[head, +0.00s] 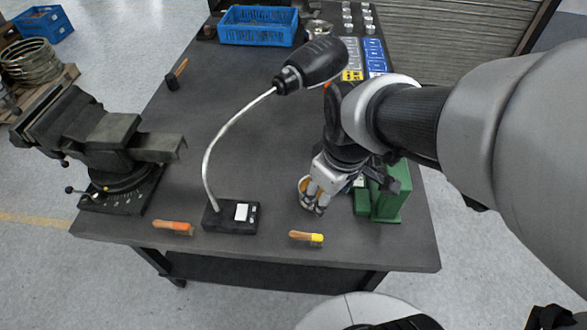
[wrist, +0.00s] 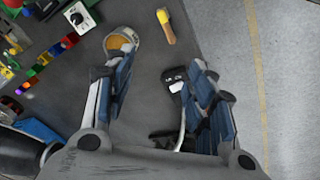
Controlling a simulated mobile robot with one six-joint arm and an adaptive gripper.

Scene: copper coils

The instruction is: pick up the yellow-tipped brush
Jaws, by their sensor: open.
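The yellow-tipped brush (head: 304,236) lies flat near the front edge of the dark table, its wooden handle to the left and its yellow end to the right. In the wrist view the brush (wrist: 168,28) is at the top, beyond the fingertips. My gripper (head: 316,198) is above the table, behind the brush and apart from it. In the wrist view its two fingers (wrist: 160,60) are spread wide with nothing between them. A round orange-yellow container (head: 303,187) is beside the gripper, partly hidden by it; it also shows near the left finger (wrist: 122,42).
An orange-tipped brush (head: 173,227) lies to the left. A black lamp base (head: 231,217) with a curved neck stands between the brushes. A vise (head: 115,150) is at the left edge and a green block (head: 387,205) is right of the gripper. The table front around the brush is clear.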

